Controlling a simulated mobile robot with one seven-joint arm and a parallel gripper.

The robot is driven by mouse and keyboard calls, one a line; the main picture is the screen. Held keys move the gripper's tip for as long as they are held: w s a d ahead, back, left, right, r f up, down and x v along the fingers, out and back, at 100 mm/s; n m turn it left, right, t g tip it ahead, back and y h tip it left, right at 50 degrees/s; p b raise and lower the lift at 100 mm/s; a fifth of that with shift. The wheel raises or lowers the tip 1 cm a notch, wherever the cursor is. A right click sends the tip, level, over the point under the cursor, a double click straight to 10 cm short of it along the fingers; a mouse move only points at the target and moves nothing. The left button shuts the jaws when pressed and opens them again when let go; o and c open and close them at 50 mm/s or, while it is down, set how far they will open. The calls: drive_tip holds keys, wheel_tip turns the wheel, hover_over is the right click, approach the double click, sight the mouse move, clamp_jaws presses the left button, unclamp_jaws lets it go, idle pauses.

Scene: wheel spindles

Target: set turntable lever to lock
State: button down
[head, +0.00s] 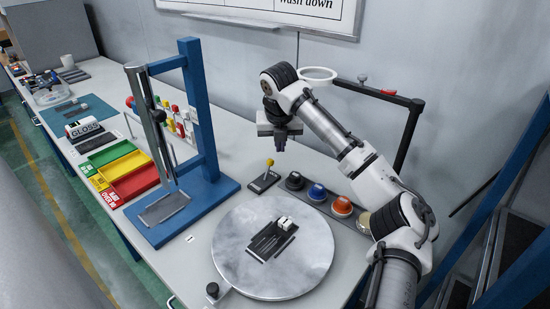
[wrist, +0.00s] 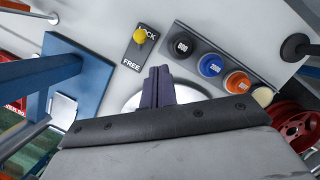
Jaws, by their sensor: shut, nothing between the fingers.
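The turntable lever has a yellow knob (head: 270,162) on a short stem, rising from a small black plate (head: 258,187) behind the turntable (head: 310,272). In the wrist view the yellow knob (wrist: 139,36) appears over the LOCK end of the plate, with the FREE label (wrist: 132,65) clear at the near end; the knob stands above the plate, so its exact tilt is hard to tell. My gripper (head: 281,143) is shut and empty, pointing down, above and apart from the lever. In the wrist view its fingers (wrist: 158,75) are together, below and right of the plate.
Black, blue and orange round knobs (head: 317,192) sit in a row right of the lever. A blue press frame (head: 200,110) stands to the left. A dark fixture with white blocks (head: 270,240) lies on the turntable. A dark post frame (head: 408,135) stands behind my arm.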

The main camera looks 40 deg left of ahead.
drive_tip(key=w+r, duration=0.2)
drive_tip(key=r, duration=0.1)
drive_tip(key=w+r+b, duration=0.1)
drive_tip(key=shift+w+d+r, duration=0.15)
drive_tip(key=shift+w+d, duration=0.25)
